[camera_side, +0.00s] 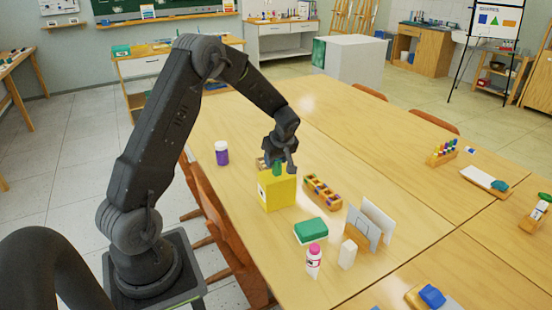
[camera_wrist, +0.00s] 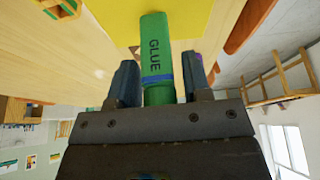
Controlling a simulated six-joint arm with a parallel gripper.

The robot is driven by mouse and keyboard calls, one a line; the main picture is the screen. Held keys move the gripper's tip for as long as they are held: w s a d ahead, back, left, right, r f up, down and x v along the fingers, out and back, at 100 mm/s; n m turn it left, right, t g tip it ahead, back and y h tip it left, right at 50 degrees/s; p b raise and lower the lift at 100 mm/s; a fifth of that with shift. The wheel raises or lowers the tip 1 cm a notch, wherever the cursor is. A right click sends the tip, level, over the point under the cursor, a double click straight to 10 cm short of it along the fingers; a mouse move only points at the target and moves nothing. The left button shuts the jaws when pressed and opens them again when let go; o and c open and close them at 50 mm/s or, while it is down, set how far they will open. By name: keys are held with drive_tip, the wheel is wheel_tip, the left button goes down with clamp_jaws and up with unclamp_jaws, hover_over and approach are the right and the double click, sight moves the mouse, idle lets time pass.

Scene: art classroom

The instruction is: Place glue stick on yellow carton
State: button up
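The glue stick (camera_wrist: 158,50) is a green tube with GLUE printed on it and a blue band. In the side view the green stick (camera_side: 277,168) is partly hidden by my gripper (camera_side: 280,164), over the top of the yellow carton (camera_side: 277,193). The carton stands upright on the table and fills the top of the wrist view as a yellow surface (camera_wrist: 195,18). Whether the stick touches the carton is hard to tell.
Right of the carton is a wooden holder (camera_side: 323,192) with colored pieces. A green block (camera_side: 311,231), a pink-capped bottle (camera_side: 313,262), a white block (camera_side: 347,255) and upright cards (camera_side: 363,226) stand in front. A purple jar (camera_side: 222,153) stands at left. The table's far middle is clear.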

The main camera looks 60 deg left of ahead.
drive_tip(key=shift+o, duration=0.7)
drive_tip(key=shift+r, duration=0.1)
drive_tip(key=shift+r, duration=0.25)
drive_tip(key=s+d+r+m+t, duration=0.1)
drive_tip(key=s+d+r+m, duration=0.1)
drive_tip(key=d+r, duration=0.5)
drive_tip(key=s+d+r+m+t, duration=0.1)
drive_tip(key=s+d+r+m, duration=0.1)
drive_tip(key=d+r, duration=0.5)
drive_tip(key=s+d+r+m+t+h, duration=0.1)
drive_tip(key=s+d+r+m+h, duration=0.1)
drive_tip(key=s+d+m, duration=0.5)
drive_tip(key=s+d+r+m+t+h, duration=0.2)
drive_tip(key=s+d+m, duration=0.5)
drive_tip(key=s, duration=0.4)
drive_tip(key=shift+r+t, duration=0.3)
drive_tip(key=shift+r, duration=0.45)
